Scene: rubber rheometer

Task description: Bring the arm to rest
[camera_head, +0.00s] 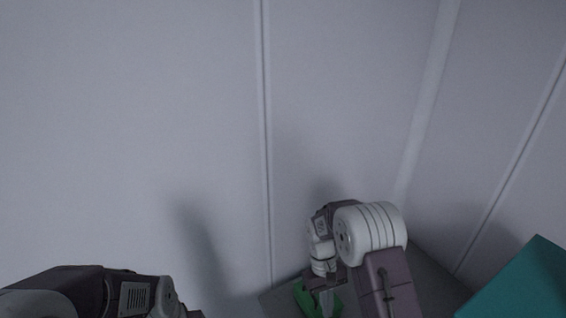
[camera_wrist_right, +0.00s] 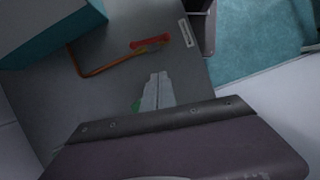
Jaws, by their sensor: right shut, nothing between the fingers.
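My right arm reaches in at the lower right of the head view. My right gripper (camera_head: 325,303) points down over a grey surface and is shut and empty. Its fingertips (camera_wrist_right: 158,82) lie together in the right wrist view. A green item (camera_head: 302,293) is partly hidden behind the gripper in the head view, and a sliver of it (camera_wrist_right: 135,105) shows beside the fingers in the wrist view. I cannot tell whether they touch. Part of my left arm shows at the lower left of the head view, but its gripper is out of frame.
A grey surface (camera_wrist_right: 100,105) lies below the right gripper. On it is a bent orange tool with a red end (camera_wrist_right: 150,42). Pale panelled walls (camera_head: 130,110) stand behind.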

